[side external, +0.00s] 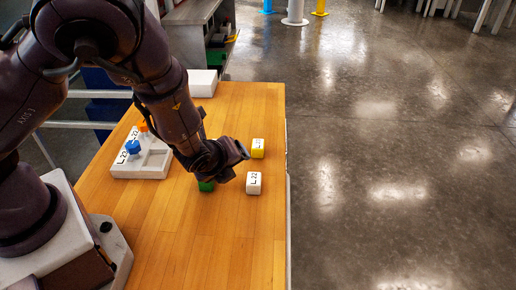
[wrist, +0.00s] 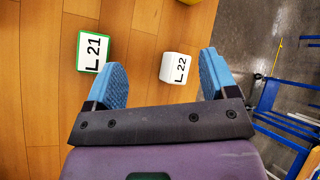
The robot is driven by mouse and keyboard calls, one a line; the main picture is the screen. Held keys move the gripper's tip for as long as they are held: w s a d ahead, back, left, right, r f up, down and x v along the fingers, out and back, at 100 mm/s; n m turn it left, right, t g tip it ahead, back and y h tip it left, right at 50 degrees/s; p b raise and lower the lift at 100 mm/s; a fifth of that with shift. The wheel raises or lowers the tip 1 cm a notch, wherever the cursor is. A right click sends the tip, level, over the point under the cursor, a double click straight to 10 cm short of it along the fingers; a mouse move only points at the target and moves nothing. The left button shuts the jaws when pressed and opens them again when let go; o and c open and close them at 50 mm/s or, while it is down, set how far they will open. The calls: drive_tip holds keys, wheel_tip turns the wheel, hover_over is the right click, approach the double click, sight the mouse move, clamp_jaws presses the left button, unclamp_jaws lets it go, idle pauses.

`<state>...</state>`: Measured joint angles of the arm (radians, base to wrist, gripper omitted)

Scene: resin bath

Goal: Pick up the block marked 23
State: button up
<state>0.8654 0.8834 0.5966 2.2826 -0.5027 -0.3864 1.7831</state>
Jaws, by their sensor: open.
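No label that I can clearly read says 23. A yellow block (side external: 258,148) with a small label I cannot read for sure stands near the table's right edge; a yellow edge (wrist: 190,2) shows at the top of the wrist view. A white block marked L 22 (side external: 254,183) stands in front of it and also shows in the wrist view (wrist: 175,68). A green block with a white face marked L 21 (wrist: 93,51) is partly hidden by my arm in the side view (side external: 206,186). My gripper (wrist: 163,82) is open and empty, above the blocks.
A white tray (side external: 155,168) with compartments, holding a blue piece (side external: 132,147) and an orange piece (side external: 143,126), is on the table's left. A white box (side external: 202,83) stands at the back. The table's front (side external: 215,250) is clear.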

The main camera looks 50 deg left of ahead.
sight(257, 145)
drive_tip(key=m, duration=0.1)
drive_tip(key=w+f+m+t, duration=0.1)
drive_tip(key=m, duration=0.1)
drive_tip(key=a+m+t+y, duration=0.1)
drive_tip(key=shift+w+f+m, duration=0.15)
drive_tip(key=shift+f+m, duration=0.1)
drive_tip(key=shift+m, duration=0.05)
drive_tip(key=m+t, duration=0.1)
drive_tip(key=w+m, duration=0.1)
drive_tip(key=m, duration=0.1)
drive_tip(key=shift+a+m+t, duration=0.2)
drive_tip(key=shift+m+t, duration=0.1)
drive_tip(key=shift+t, duration=0.1)
drive_tip(key=shift+w+m+t, duration=0.2)
drive_tip(key=shift+m+t, duration=0.3)
drive_tip(key=shift+m, duration=0.6)
drive_tip(key=x, duration=0.7)
drive_tip(key=shift+r, duration=0.1)
drive_tip(key=shift+x, duration=3)
drive_tip(key=shift+d+r, duration=0.1)
drive_tip(key=shift+c, duration=0.2)
drive_tip(key=c, duration=1.2)
